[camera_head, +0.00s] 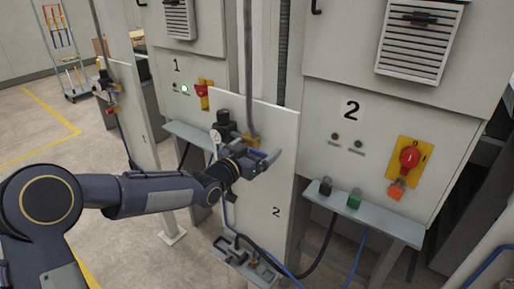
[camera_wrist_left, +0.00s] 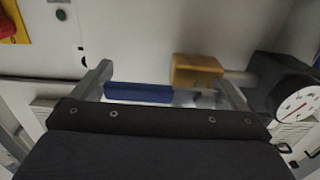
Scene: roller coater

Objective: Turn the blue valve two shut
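The blue valve handle (camera_wrist_left: 138,93) is a short blue bar in the left wrist view, beside a brass-coloured valve body (camera_wrist_left: 196,71). My left gripper (camera_wrist_left: 163,76) is open, its two fingers wide apart, with the blue handle showing between them nearer the left finger. I cannot tell whether a finger touches it. In the head view my left gripper (camera_head: 266,160) is in front of the panel marked 2 (camera_head: 275,190), and it hides most of the valve. My right gripper is not in view.
A pressure gauge (camera_wrist_left: 296,102) sits right of the valve in the left wrist view. In the head view, a black regulator (camera_head: 223,122) is just above my gripper. A red rotary switch (camera_head: 409,157) and a grey shelf with buttons (camera_head: 365,213) are to the right.

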